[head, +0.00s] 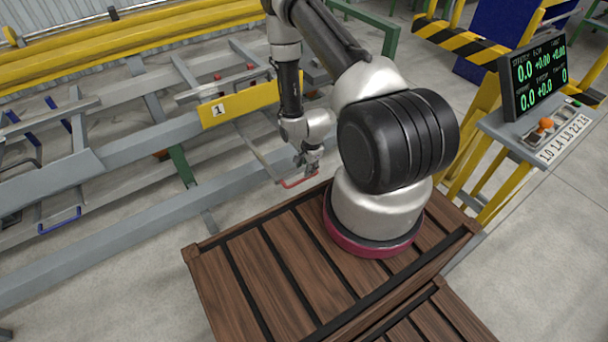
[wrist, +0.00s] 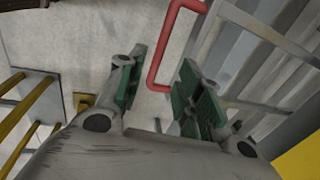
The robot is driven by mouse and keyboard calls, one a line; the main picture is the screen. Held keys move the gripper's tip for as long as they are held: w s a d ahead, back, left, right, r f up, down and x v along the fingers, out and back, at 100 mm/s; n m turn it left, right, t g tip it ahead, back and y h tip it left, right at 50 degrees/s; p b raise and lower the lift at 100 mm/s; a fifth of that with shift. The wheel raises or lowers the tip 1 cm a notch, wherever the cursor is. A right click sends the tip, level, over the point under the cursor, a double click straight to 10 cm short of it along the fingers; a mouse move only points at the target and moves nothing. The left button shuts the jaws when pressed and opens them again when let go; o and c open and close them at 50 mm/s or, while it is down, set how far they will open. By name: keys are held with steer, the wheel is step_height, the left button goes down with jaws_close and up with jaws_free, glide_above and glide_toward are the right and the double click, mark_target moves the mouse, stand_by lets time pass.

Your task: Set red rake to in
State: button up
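The red rake shows as a bent red handle (head: 299,182) at the end of a thin grey rod in the head view, beside the wooden deck. In the wrist view the red handle (wrist: 163,50) runs down from the top edge, and its lower end reaches the gap between the fingers. My gripper (head: 312,164) points down just above the handle. In the wrist view my gripper (wrist: 161,92) is open, with one green-padded finger on each side of the handle's end. I cannot tell whether either finger touches it.
A grey runout table frame (head: 130,215) with a yellow plate marked 1 (head: 246,103) lies to the left. A blue handle (head: 60,222) hangs further left. The wooden deck (head: 240,270) lies below my arm. A console screen (head: 538,78) and yellow rails stand at the right.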

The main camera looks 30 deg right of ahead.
steer(key=f, duration=0.2)
steer(key=w+f, duration=0.1)
steer(key=f, duration=0.4)
steer(key=shift+w+f, duration=0.25)
steer(key=shift+f, duration=0.1)
steer(key=shift+c, duration=0.3)
jaws_close()
